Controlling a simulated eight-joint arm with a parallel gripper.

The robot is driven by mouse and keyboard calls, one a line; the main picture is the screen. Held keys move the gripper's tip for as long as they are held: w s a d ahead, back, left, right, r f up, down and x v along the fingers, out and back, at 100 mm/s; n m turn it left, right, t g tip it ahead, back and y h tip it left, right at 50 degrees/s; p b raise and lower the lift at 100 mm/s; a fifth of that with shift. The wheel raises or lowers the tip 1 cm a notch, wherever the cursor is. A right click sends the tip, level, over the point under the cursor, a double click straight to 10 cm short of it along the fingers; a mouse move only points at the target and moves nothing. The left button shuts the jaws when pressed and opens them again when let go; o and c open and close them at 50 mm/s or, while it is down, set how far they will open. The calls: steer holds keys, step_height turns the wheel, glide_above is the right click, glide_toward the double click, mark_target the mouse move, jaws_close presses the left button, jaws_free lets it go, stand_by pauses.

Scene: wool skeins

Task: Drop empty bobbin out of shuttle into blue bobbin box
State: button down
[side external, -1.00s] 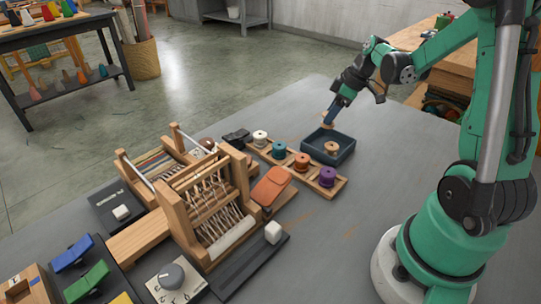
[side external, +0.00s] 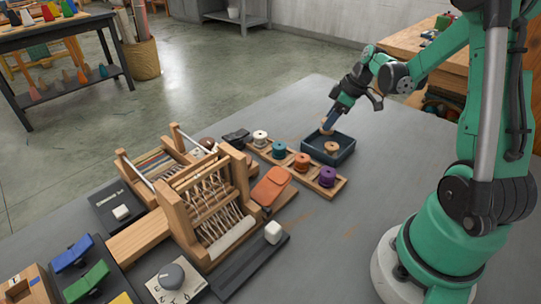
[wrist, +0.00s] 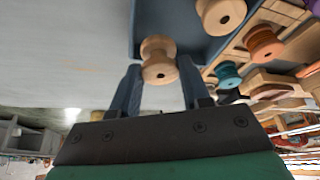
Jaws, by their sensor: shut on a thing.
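My gripper (side external: 330,121) is shut on a bare wooden bobbin (side external: 326,130). In the wrist view the bobbin (wrist: 158,60) sits between the two dark fingertips (wrist: 158,72). It is at the far-left side of the blue bobbin box (side external: 345,159), near the rim; whether it touches the box cannot be told. The box's blue wall (wrist: 196,45) shows behind it in the wrist view. A second bare wooden bobbin (side external: 331,147) stands inside the box and shows in the wrist view too (wrist: 220,14). I cannot pick out the shuttle with certainty.
A wooden rack beside the box holds white (side external: 260,138), teal (side external: 279,150), orange (side external: 301,161) and purple (side external: 327,177) bobbins. A wooden loom (side external: 212,205) stands to the left, with an orange flat piece (side external: 270,188) next to it. The grey table right of the box is clear.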

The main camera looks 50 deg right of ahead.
steer(key=shift+f, duration=0.25)
stand_by(0.3)
steer(key=shift+f, duration=0.7)
steer(key=shift+f, duration=0.35)
stand_by(0.5)
steer(key=shift+c, duration=1.7)
jaws_free()
steer(key=shift+a, duration=0.1)
steer(key=c, duration=0.5)
steer(key=shift+o, duration=1.9)
steer(key=shift+r, duration=3.8)
